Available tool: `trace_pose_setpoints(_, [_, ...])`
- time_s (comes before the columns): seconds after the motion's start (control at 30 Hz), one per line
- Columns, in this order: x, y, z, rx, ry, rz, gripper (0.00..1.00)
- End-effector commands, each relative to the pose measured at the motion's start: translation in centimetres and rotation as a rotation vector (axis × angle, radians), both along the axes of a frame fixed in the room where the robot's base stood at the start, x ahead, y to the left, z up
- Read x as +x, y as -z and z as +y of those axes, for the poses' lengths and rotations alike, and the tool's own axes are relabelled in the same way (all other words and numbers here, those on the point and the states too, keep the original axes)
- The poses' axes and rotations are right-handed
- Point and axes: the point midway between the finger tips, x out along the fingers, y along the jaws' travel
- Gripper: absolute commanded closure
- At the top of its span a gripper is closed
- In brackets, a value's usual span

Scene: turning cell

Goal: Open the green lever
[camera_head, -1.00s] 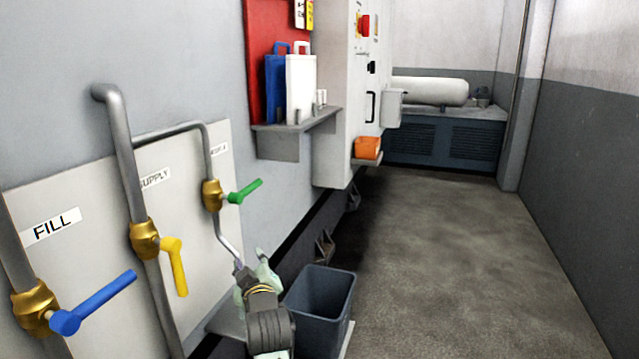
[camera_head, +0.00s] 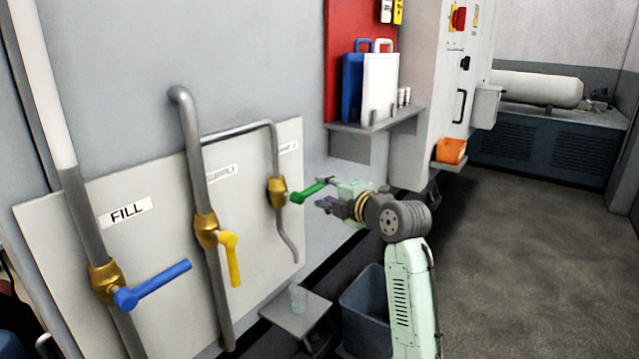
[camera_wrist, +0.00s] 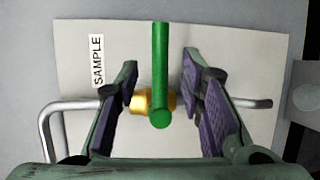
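The green lever (camera_head: 309,192) sits on a brass valve (camera_head: 278,191) on the thin grey pipe. It sticks out to the right and slightly up, away from the pipe. My gripper (camera_head: 325,195) is at the lever's outer end. In the wrist view the green lever (camera_wrist: 160,75) stands between the two open fingers of my gripper (camera_wrist: 165,100), with a gap on each side. The brass valve (camera_wrist: 142,101) shows behind it, with the SAMPLE label (camera_wrist: 97,62) to the left.
A yellow lever (camera_head: 232,260) hangs down and a blue lever (camera_head: 160,284) points right, both left of the green one. A wall shelf (camera_head: 375,127) is above.

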Motion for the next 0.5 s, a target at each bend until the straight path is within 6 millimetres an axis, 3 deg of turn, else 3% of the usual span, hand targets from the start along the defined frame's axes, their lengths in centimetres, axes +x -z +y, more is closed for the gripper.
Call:
trace_pose_setpoints(0.2, [3.1,0.4,1.9,0.002,-0.001,0.001,0.65])
trace_pose_setpoints(0.5, [4.4,0.9,2.6,0.002,0.001,0.0,0.65])
